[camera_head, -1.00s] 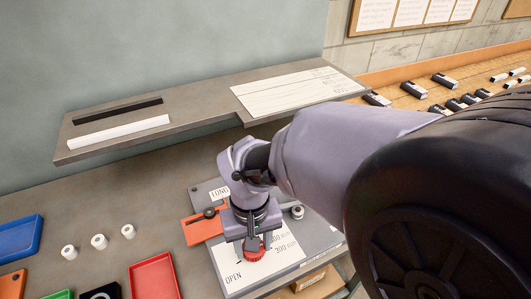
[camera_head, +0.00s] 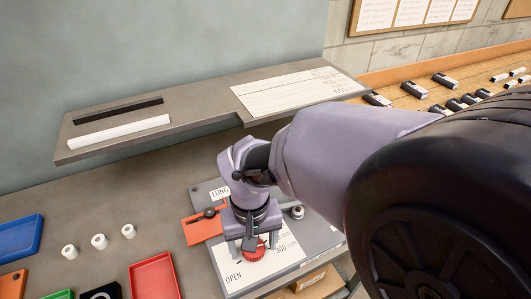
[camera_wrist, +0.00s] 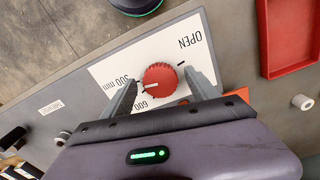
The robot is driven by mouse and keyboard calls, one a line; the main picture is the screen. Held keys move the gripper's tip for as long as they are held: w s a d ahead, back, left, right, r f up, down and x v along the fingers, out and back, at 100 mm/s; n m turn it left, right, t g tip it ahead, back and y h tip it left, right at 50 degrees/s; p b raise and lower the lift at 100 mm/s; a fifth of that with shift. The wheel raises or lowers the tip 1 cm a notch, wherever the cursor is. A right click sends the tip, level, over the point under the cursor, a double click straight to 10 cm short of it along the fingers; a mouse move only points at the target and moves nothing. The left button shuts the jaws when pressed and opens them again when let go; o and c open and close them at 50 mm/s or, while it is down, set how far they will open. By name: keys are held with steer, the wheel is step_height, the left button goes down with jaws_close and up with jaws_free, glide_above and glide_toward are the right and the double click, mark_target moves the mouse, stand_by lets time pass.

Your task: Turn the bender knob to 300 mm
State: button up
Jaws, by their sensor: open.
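The red round bender knob (camera_wrist: 160,79) sits on a white dial plate (camera_wrist: 105,69) and also shows in the head view (camera_head: 254,254). Its white pointer line points left in the wrist view, toward the side of the 300 mm label (camera_wrist: 127,81). The 600 label (camera_wrist: 146,104) is just below it, and the OPEN label (camera_wrist: 188,35) is at upper right with a black tick. My gripper (camera_wrist: 161,77) is open, one finger on each side of the knob, with gaps visible. In the head view my gripper (camera_head: 253,244) covers part of the dial.
An orange block (camera_head: 202,228) with a black knob lies left of my wrist, by a LONG label (camera_head: 220,193). A red tray (camera_head: 153,277) and several white rings stand farther left. A grey shelf (camera_head: 190,112) runs behind the arm.

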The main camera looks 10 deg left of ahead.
step_height(320, 180, up, 18)
steer(key=p, duration=0.8)
steer(key=shift+f, duration=0.25)
steer(key=shift+d, duration=0.1)
steer(key=s+d+m+t+y+b, duration=0.1)
steer(key=s+d+m+t+b, duration=0.1)
steer(key=d, duration=0.6)
steer(key=s+d+m+t+y+b, duration=0.1)
steer(key=s+d+m+t+b, duration=0.1)
steer(key=s+d+m, duration=0.3)
steer(key=d+m+t, duration=0.1)
steer(key=d, duration=0.2)
steer(key=shift+r+m+t, duration=0.15)
steer(key=shift+m+t, duration=0.15)
steer(key=shift+t, duration=0.1)
